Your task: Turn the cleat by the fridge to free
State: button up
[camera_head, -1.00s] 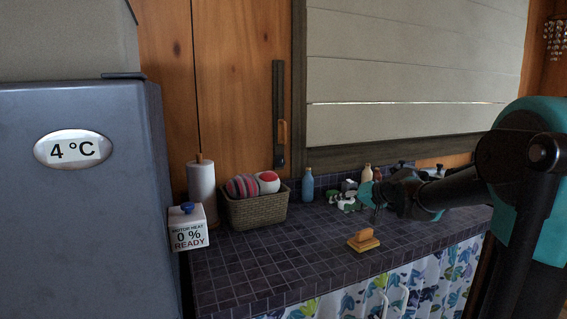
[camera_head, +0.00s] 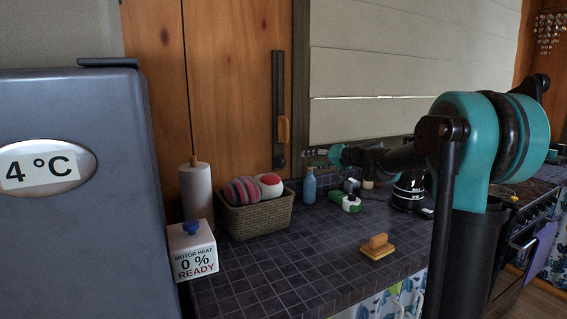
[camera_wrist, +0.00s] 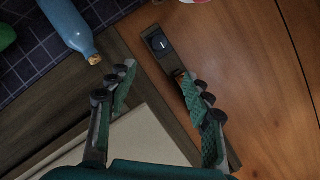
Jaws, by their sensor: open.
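A dark vertical strip (camera_head: 278,80) is on the wood wall right of the fridge (camera_head: 80,220). It bears an orange wooden piece (camera_head: 283,130), upright along the strip, and a small dark fitting (camera_head: 281,161) at its lower end. I cannot tell for certain which part is the cleat. The wrist view shows this fitting (camera_wrist: 158,43) with a short pale mark; the orange piece is mostly hidden behind a finger. My gripper (camera_head: 307,153) is open and empty, just right of the strip. In the wrist view my gripper (camera_wrist: 155,78) has its right finger over the strip.
Below on the tiled counter (camera_head: 250,285) stand a basket (camera_head: 258,217), a paper roll (camera_head: 197,195), a blue bottle (camera_head: 309,186) and a wooden-handled block (camera_head: 377,247). The bottle (camera_wrist: 68,25) is near my left finger. A white box (camera_head: 193,252) reads "0 % READY".

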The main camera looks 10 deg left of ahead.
aim_at(284, 162)
jog(key=x, duration=1.5)
jog(key=shift+w+a+f, duration=0.2)
jog(key=shift+a, duration=0.1)
jog(key=c, duration=1.2)
